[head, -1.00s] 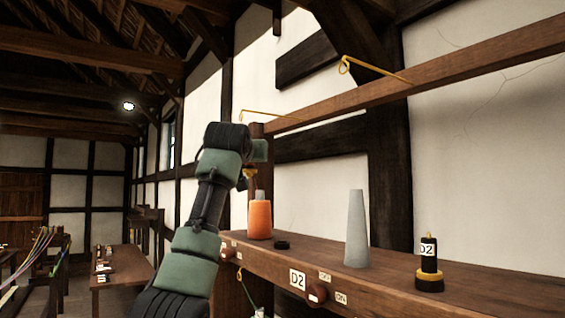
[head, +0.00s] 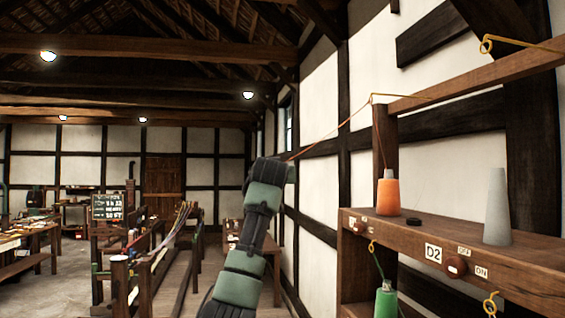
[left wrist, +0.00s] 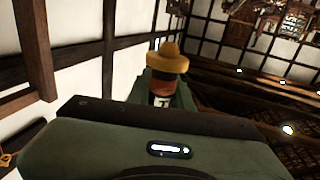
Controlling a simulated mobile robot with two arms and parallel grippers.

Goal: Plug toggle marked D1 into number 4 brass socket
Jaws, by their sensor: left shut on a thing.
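My left gripper (head: 289,172) is raised in the middle of the head view, left of the bobbin shelf, and shut on a toggle. The left wrist view shows this toggle (left wrist: 165,78) upright between the fingers, with a wide yellow brass-coloured end, an orange band and a dark body. Its white label is mostly hidden, so its marking cannot be read. An orange thread (head: 330,132) runs from the gripper up to a wire guide (head: 390,96) above the orange cone (head: 388,195). No number 4 socket can be made out. My right gripper is not in view.
The wooden shelf (head: 480,262) at right carries a grey cone (head: 497,208), a black disc (head: 413,221) and a D2 label (head: 433,253). A green cone (head: 386,302) stands below. Racks with coloured strands (head: 165,240) and a chalkboard (head: 107,206) are at left. Floor shows at far left.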

